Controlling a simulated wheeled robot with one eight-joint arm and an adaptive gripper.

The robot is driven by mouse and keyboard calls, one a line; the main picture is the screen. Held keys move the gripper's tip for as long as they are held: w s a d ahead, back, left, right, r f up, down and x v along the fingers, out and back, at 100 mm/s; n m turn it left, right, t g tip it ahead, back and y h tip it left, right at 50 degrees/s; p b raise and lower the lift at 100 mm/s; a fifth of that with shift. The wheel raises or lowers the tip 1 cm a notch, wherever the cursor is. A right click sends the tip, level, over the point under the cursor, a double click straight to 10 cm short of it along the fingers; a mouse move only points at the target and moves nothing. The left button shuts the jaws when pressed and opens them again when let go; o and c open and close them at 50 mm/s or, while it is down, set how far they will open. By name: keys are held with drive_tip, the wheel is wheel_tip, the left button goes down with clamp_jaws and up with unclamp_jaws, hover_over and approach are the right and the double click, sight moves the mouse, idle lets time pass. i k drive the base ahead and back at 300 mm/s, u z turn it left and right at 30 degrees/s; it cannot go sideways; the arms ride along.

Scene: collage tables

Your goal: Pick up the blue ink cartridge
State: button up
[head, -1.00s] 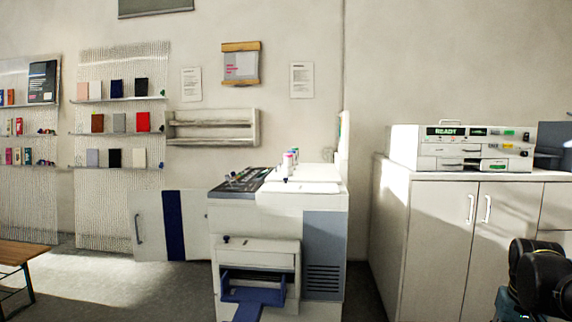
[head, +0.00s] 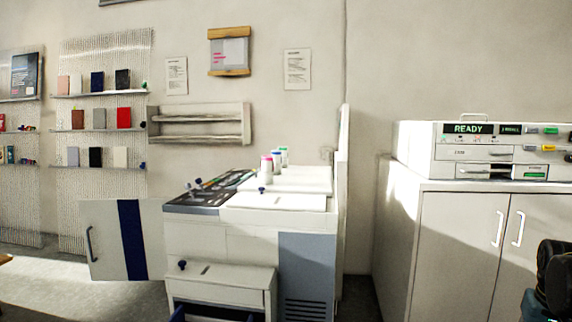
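A small group of white cartridges with coloured caps stands upright on top of the white printing machine (head: 222,243). The front one (head: 266,167) has a pink-red cap. Behind it, one with a blue-looking cap (head: 276,160) is partly hidden, and one with a green cap (head: 284,155) is behind that. They are small in the picture, so which one is the blue ink cartridge is not fully certain. A black part of my arm shows at the lower right edge, well apart from the machine. My gripper's fingers are not in view.
A white cabinet (head: 460,235) at right bears a machine with a READY display (head: 470,150). A door panel with a dark blue stripe (head: 131,240) juts out at the printing machine's left. Shelves of small books (head: 100,130) line the left wall.

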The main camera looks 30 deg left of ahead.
sight(277, 154)
drive_tip(key=i, duration=1.85)
drive_tip(key=u, duration=3.1)
